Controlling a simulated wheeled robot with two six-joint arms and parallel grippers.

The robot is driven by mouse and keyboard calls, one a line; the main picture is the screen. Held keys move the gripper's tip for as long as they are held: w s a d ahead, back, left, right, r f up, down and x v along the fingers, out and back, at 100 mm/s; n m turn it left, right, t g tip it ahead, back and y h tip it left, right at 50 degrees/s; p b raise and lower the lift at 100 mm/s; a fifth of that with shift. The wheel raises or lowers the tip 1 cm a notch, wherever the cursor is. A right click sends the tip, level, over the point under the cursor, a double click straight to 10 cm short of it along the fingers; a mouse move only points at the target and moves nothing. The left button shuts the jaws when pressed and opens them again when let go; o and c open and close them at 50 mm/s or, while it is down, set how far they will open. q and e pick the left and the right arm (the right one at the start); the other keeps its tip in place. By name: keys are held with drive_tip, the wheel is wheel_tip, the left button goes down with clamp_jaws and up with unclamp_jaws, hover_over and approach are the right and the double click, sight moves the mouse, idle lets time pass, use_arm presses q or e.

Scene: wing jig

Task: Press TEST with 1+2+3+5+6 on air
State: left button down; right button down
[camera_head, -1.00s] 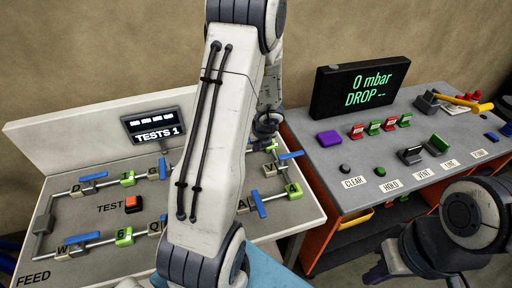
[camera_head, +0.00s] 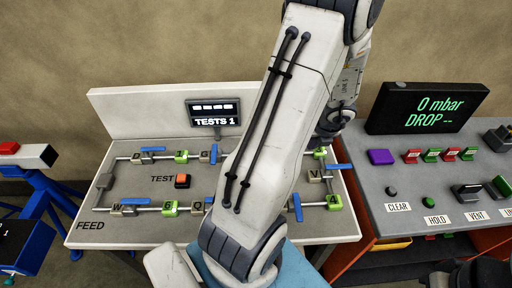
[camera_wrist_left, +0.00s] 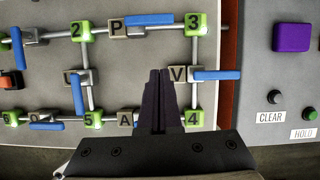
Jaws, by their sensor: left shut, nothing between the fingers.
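The pale test board (camera_head: 235,90) carries pipes with green numbered blocks, grey lettered valves and blue handles. The orange TEST button (camera_head: 183,181) sits in its left half. The display (camera_head: 213,115) reads TESTS 1. My left gripper (camera_wrist_left: 160,75) is shut and empty in the left wrist view, over the board beside valve V (camera_wrist_left: 179,73). V's handle (camera_wrist_left: 217,75) lies across its pipe. P's handle (camera_wrist_left: 150,19) lies along its pipe. Block 3 (camera_wrist_left: 195,25) and block 4 (camera_wrist_left: 194,118) show at the right. My left arm hides the board's middle in the head view.
The console (camera_head: 400,185) at the right has labelled buttons and a screen (camera_head: 427,110) reading 0 mbar, DROP --. A blue stand (camera_head: 45,200) is at the left. A dark part of my right arm shows at the lower right.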

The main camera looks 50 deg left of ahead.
use_arm(q)
drive_tip(key=s+a+m+g+b, duration=0.2)
drive_tip(key=s+a+m+g, duration=0.3)
drive_tip(key=s+a+m, duration=0.4)
drive_tip(key=s+a+m+g+y+b, duration=0.1)
drive_tip(key=s+a+m+g, duration=0.3)
drive_tip(key=s+a+m, duration=0.5)
drive_tip(key=s+a, duration=0.1)
drive_tip(key=s, duration=0.9)
drive_tip(key=shift+a+f+m+g+b, duration=0.2)
drive_tip(key=shift+a+m+g+b, duration=0.1)
drive_tip(key=shift+g+b, duration=0.1)
drive_tip(key=shift+s, duration=0.1)
